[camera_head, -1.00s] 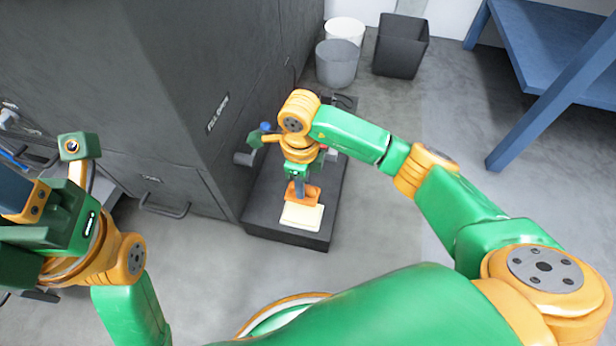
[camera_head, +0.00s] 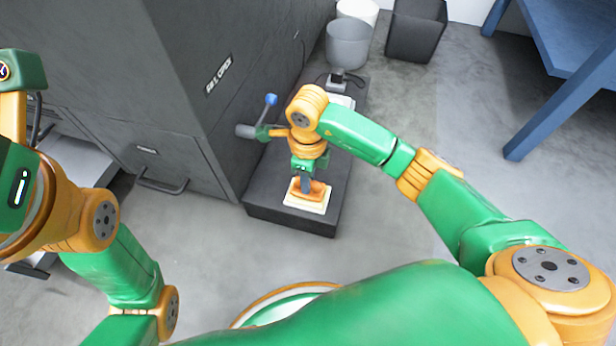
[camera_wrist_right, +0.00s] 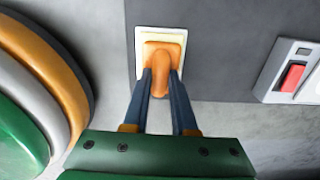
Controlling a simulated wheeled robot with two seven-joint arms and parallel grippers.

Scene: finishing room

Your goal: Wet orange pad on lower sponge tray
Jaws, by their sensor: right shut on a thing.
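The orange pad (camera_head: 295,195) has a rounded handle and is in my right gripper (camera_head: 307,190). In the right wrist view, my right gripper (camera_wrist_right: 160,85) has its two dark fingers on either side of the handle of the orange pad (camera_wrist_right: 164,50). The pale cream sponge tray (camera_head: 318,207) lies on the near end of a low black platform. The pad is over its middle, and the tray's rim (camera_wrist_right: 141,50) shows around it in the wrist view. The pad appears to be on the tray, but I cannot tell contact for certain. My left gripper's fingers are out of view.
The black platform (camera_head: 262,200) stands beside a tall dark cabinet (camera_head: 180,90) with a drawer handle. A blue-knobbed lever (camera_head: 270,100) is near the wrist. Behind are a grey bin (camera_head: 348,45), a black bin (camera_head: 416,30) and a blue table (camera_head: 575,40). Floor at right is clear.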

